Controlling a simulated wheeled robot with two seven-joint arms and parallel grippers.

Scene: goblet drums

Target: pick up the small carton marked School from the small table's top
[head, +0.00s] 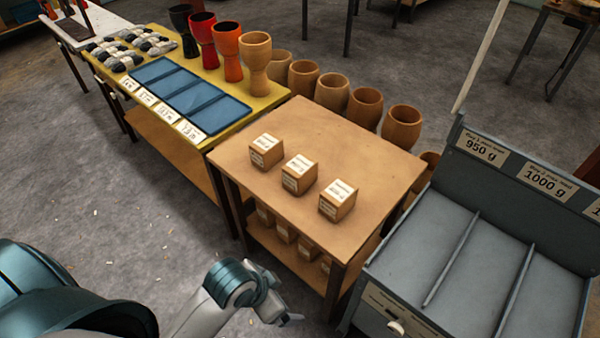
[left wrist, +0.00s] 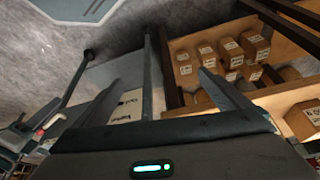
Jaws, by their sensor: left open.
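Three small cartons stand in a row on the small table's top (head: 330,130): a left carton (head: 266,151), a middle carton (head: 299,174) and a right carton (head: 338,200). Each is brown with white labels. The print is too small to read, so I cannot tell which is marked School. My left gripper (head: 291,319) is low in front of the small table, below its top and apart from the cartons. In the left wrist view, its two fingers are spread with nothing between them (left wrist: 160,80). My right gripper is not in view.
More small cartons (head: 284,231) stand on the lower shelf; several cartons (left wrist: 207,51) also show in the left wrist view. A grey divided bin (head: 420,245) stands close at right. A yellow table (head: 262,104) with blue trays is at left. Wooden drum shells (head: 333,92) stand behind.

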